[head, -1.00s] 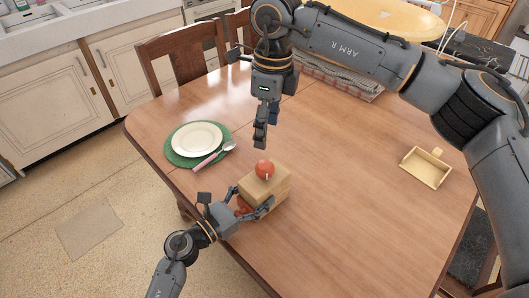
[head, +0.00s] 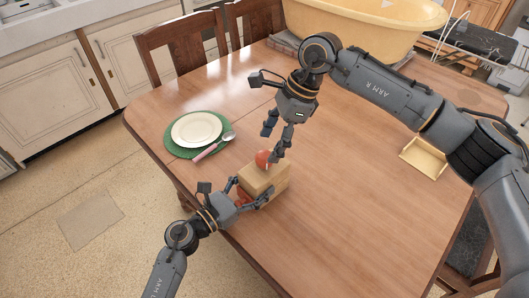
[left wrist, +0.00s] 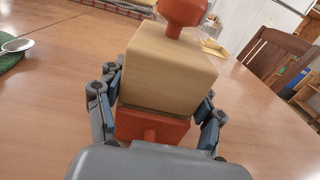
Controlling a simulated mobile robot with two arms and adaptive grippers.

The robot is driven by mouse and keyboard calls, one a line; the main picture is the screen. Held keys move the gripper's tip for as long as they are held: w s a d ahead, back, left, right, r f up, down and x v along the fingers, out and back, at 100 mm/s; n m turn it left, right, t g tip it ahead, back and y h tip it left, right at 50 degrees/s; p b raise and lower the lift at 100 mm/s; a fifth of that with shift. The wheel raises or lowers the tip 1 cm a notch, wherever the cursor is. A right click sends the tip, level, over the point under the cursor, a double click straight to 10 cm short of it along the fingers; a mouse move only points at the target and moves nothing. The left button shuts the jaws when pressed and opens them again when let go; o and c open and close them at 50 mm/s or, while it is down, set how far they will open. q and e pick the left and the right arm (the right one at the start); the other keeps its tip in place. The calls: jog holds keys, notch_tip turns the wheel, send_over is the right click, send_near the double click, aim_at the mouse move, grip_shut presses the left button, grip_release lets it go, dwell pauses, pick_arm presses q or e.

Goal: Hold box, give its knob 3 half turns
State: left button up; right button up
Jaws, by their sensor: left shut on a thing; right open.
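The wooden box (head: 268,182) stands near the table's front left edge, with a round red knob (head: 262,158) on top. My left gripper (head: 250,193) is shut on the box, one finger on each side. The left wrist view shows the box (left wrist: 170,72) between the fingers, a red part (left wrist: 155,130) on its near face and the knob (left wrist: 183,12) cut off by the frame's top. My right gripper (head: 275,141) is open above the box, pointing down. One fingertip overlaps the knob's right edge in the head view; I cannot tell whether it touches.
A white plate (head: 196,129) on a green mat (head: 174,146), with a spoon (head: 214,147), lies left of the box. A small yellowish tray (head: 424,158) lies at the right. A large yellow tub (head: 365,30) stands at the back. The table between is clear.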

aim_at(265, 153)
jog(key=shift+x, duration=2.25)
jog(key=shift+c, duration=0.2)
jog(key=c, duration=1.1)
